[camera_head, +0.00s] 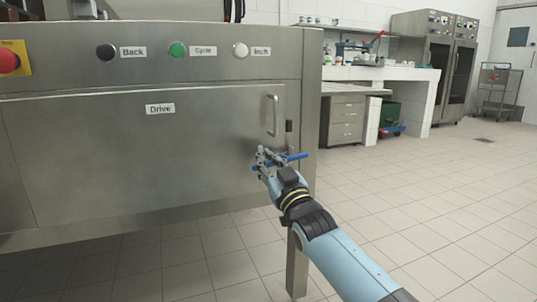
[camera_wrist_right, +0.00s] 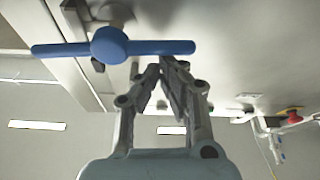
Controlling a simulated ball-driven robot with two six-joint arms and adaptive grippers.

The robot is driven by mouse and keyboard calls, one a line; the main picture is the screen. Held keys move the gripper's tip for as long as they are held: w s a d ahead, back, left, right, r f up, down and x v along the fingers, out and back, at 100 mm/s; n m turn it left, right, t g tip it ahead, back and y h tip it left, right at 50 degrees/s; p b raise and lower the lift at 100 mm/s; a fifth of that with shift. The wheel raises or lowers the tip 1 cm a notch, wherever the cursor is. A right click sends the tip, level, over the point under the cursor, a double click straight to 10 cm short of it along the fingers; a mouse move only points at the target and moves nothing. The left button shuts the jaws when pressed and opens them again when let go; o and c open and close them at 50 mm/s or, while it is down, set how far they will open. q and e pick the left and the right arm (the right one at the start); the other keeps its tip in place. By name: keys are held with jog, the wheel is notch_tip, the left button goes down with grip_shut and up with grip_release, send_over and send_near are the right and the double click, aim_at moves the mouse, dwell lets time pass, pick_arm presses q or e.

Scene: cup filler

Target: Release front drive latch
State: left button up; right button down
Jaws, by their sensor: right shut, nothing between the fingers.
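The Drive door (camera_head: 140,160) is a flat steel panel on the machine's front, labelled Drive, and it looks closed. The latch is a blue T-handle (camera_head: 297,156) near the door's lower right corner, partly hidden behind my right gripper. My right gripper (camera_head: 262,155) is shut and empty at the blue handle. In the right wrist view the blue handle (camera_wrist_right: 150,47) lies crosswise with a round hub, just beyond the shut fingertips (camera_wrist_right: 158,70). I cannot tell whether they touch. My left gripper is not in view.
A vertical bar handle (camera_head: 273,115) and a small black catch (camera_head: 289,126) sit above the latch. Back, Cycle (camera_head: 177,50) and Inch buttons and a red stop button (camera_head: 8,61) line the upper panel. The tiled floor (camera_head: 420,200) at right is clear.

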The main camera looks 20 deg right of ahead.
pick_arm(q)
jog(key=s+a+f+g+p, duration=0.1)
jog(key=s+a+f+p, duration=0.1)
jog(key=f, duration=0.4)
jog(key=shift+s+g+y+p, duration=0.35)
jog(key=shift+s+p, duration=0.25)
jog(key=shift+p, duration=0.55)
pick_arm(e)
jog(key=shift+d+f+n+g+y, duration=0.1)
jog(key=shift+f+n+g+y, duration=0.5)
jog(key=shift+n, duration=1.65)
jog(key=shift+a+f+n+g+y, duration=0.1)
jog(key=shift+f+n+g+y, duration=0.25)
jog(key=shift+f+n+y, duration=1.2)
jog(key=shift+d+f+n+g+y, duration=0.15)
jog(key=shift+n+g, duration=0.3)
jog(key=shift+n, duration=2.45)
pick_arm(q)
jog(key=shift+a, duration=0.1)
